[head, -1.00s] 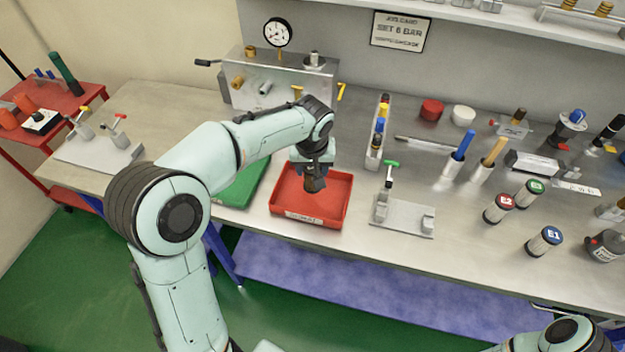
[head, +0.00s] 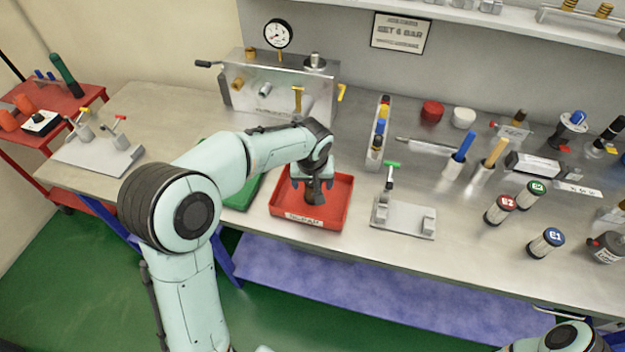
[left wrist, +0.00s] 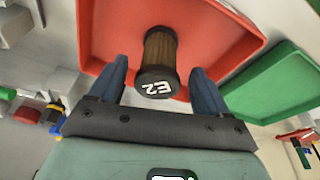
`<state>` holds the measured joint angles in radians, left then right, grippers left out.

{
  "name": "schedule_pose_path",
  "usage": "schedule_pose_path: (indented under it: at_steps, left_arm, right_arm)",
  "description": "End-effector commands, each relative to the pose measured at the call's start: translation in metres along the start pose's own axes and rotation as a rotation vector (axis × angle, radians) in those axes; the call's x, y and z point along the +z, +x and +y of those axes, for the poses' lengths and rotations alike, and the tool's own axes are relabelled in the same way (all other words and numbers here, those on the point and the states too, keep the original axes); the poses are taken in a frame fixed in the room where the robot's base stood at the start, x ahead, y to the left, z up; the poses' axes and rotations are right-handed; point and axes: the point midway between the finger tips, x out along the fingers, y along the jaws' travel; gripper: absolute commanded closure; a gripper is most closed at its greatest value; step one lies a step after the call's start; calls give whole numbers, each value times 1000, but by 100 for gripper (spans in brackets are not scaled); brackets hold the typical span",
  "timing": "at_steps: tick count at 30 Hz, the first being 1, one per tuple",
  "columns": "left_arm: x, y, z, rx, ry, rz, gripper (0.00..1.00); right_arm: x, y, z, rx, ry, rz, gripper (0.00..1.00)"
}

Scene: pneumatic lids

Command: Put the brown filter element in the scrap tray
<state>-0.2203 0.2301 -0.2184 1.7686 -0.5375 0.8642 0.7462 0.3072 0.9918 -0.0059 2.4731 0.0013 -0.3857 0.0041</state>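The brown filter element (head: 316,197) has a pleated brown body and a dark end cap marked E2. It is within the walls of the red scrap tray (head: 346,190); whether it rests on the floor I cannot tell. In the left wrist view the filter element (left wrist: 158,62) lies between the fingers of my left gripper (left wrist: 160,88), with its cap toward me and a gap on each side. The red tray (left wrist: 225,50) is behind it. In the head view my left gripper (head: 312,186) is open just above the filter. My right gripper is out of view.
A green tray (head: 243,192) is left of the red one, partly hidden by my arm. A metal clamp stand (head: 403,219) is on its right. A gauge block (head: 280,88) stands behind. Several capped canisters, including a blue-topped one (head: 546,242), stand farther right.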

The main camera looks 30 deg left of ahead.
Motion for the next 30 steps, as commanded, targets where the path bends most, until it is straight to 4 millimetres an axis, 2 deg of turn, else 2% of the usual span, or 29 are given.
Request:
schedule_pose_path:
  at_steps: [6,10,14,21,25,30]
  left_arm:
    - [-1,-2,0,0,0,1,23]
    - [-2,-12,1,3,0,4,23]
    - [-2,-36,0,4,-1,5,23]
    - [-2,-89,1,4,-1,5,23]
    - [-2,-110,1,3,0,4,23]
    - [-1,-122,0,1,0,1,23]
  right_arm:
    - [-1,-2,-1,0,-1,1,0]
    - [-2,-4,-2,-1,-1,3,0]
    - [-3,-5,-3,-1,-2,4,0]
    - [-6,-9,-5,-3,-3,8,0]
    - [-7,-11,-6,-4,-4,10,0]
    - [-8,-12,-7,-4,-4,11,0]
